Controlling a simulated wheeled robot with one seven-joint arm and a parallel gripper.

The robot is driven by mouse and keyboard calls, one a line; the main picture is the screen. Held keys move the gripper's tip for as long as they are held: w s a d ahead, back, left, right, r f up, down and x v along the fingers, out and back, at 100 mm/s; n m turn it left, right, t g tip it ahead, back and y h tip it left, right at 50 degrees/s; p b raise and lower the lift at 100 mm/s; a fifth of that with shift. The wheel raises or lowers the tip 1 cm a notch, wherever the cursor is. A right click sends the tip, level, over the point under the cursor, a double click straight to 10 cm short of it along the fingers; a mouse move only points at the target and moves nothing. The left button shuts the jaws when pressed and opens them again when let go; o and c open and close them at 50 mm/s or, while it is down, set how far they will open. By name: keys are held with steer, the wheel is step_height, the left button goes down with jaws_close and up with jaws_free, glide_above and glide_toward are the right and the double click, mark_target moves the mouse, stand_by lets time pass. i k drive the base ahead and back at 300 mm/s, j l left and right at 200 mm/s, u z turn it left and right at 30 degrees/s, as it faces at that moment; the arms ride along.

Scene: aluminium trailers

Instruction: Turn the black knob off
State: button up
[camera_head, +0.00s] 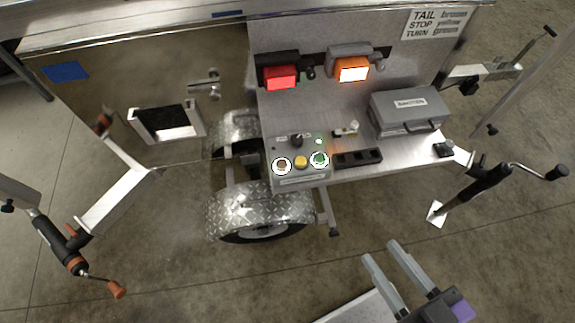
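The black knob (296,140) sits near the top of a small grey control box (303,178) on the trailer's metal shelf. A small green light (318,141) glows to its right. Below it on the box are a dark red button (282,166), a yellow button (300,162) and a green button (319,159). The knob's exact pointing direction is too small to tell. My gripper (382,252) is at the lower right, with its two grey fingers apart and nothing between them. It is well away from the knob, below and to the right of the shelf.
A red lamp (281,78) and a lit orange lamp (352,69) are on the panel above. A grey case (406,111) and a black switch strip (357,158) are right of the box. A wheel fender (255,207) lies below. Jack handles (490,183) stick out at the right.

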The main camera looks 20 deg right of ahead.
mark_target(296, 140)
steer(key=l+u, duration=0.1)
steer(key=u, duration=0.25)
steer(key=k+u, duration=0.1)
steer(key=u, duration=0.25)
steer(key=l+u, duration=0.15)
steer(key=u, duration=0.2)
steer(key=k+l+u, duration=0.1)
steer(key=k, duration=0.3)
